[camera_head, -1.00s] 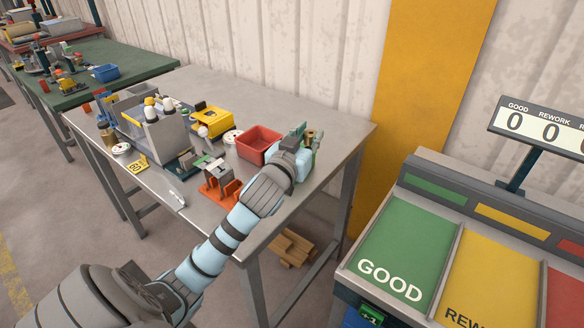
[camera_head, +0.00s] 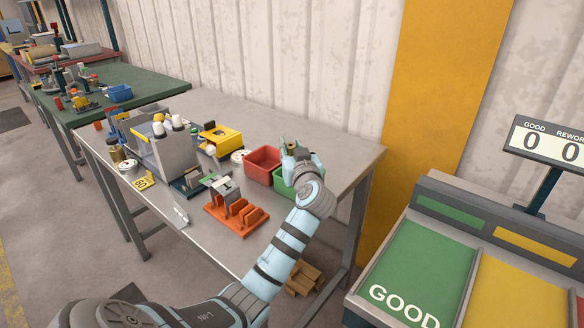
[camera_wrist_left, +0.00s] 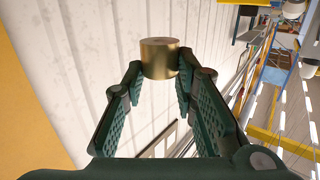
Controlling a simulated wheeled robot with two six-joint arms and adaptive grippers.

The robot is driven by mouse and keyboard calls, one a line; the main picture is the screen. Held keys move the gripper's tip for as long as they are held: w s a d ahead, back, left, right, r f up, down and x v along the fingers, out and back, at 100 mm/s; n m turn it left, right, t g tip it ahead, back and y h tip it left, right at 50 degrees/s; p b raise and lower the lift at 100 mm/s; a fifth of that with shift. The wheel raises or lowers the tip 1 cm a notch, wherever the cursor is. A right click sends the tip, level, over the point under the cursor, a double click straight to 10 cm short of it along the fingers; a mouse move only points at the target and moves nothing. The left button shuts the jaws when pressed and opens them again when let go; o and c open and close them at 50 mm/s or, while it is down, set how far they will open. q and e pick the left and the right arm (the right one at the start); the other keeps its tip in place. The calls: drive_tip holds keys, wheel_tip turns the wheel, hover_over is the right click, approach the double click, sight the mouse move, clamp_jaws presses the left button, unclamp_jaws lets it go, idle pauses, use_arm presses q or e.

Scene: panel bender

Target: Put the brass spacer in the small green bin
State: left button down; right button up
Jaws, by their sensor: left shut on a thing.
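The brass spacer (camera_wrist_left: 159,60) is a short gold cylinder held between the fingertips of my left gripper (camera_wrist_left: 160,80) in the left wrist view. In the head view, my left gripper (camera_head: 291,150) is raised at the back of the grey table, shut on the spacer. The small green bin (camera_head: 283,183) stands right of the red bin, under and partly behind my gripper and wrist. Much of the green bin is hidden, and I cannot tell whether the spacer is directly over its opening. My right gripper is not in view.
The red bin (camera_head: 263,163) stands beside the green one. An orange slotted rack (camera_head: 238,218) is in front, and a yellow bin (camera_head: 220,138) is to the left. The sorting station (camera_head: 420,270) stands right of the table. The table's right end is clear.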

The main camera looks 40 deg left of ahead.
use_arm(q)
wheel_tip(320, 180, down, 4)
drive_tip(key=shift+f+b, duration=0.15)
drive_tip(key=shift+b, duration=0.3)
drive_tip(key=c, duration=1.3)
unclamp_jaws()
